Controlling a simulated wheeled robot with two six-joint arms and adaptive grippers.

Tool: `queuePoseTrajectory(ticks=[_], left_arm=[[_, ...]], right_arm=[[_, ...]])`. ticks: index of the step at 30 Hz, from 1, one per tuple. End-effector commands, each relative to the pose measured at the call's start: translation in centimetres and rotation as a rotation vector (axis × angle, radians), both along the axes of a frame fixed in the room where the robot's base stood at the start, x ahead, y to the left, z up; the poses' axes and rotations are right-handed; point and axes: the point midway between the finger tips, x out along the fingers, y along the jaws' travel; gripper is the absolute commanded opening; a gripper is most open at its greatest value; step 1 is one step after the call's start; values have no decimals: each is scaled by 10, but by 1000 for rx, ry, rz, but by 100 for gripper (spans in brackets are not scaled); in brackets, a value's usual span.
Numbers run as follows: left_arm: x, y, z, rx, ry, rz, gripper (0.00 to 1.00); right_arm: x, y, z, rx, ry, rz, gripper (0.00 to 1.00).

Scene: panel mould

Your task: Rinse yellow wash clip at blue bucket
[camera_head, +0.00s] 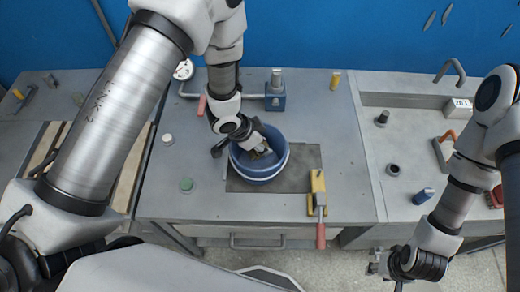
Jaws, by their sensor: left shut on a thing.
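A blue bucket (262,179) with a pale band stands on a dark mat on the grey bench. My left gripper (258,151) reaches down into the mouth of the bucket from above. It is shut on a small yellow piece, the yellow wash clip (262,149), inside the rim. Most of the clip and the fingertips are hidden by the gripper and bucket. My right gripper (383,262) hangs low at the front right, away from the bucket. Its fingers are too small and dark to read.
A yellow toggle clamp (318,182) with a red handle stands right of the bucket. A blue-based fixture (275,98) is behind it. A green knob (186,184) and a pale knob (168,139) are at left. Bench space between them is clear.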

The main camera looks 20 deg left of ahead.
Motion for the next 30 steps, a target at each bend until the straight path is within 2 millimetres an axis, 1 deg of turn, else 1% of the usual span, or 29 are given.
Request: queuePoseTrajectory(ticks=[14, 30], left_arm=[[1, 0, 2, -1, -2, 0, 3], [0, 0, 55, -1, -1, 0, 3]], right_arm=[[0, 0, 2, 0, 0, 0, 40], [0, 0, 52, 0, 0, 0, 40]])
